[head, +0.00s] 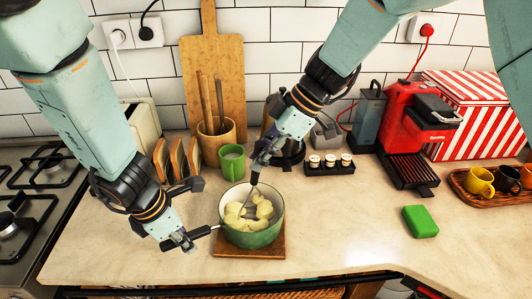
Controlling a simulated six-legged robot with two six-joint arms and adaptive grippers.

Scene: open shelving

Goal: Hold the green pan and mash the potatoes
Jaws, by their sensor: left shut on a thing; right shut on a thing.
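The green pan (252,238) stands on a square wooden board on the counter, with its handle (202,231) pointing left. Pale yellow potato pieces (262,208) lie inside it. My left gripper (192,238) is shut on the pan's handle, left of the pan. My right gripper (260,168) is shut on a masher (252,196), above the pan. The masher's lower part reaches down among the potatoes. Its top is hidden by the gripper.
A green mug (232,163), a wooden utensil pot (217,139) and toast slices stand behind the pan. A spice rack (330,166) and a red coffee machine (411,130) stand to the right. A green sponge (420,221) lies at right. The stove (40,200) is left. The front counter is clear.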

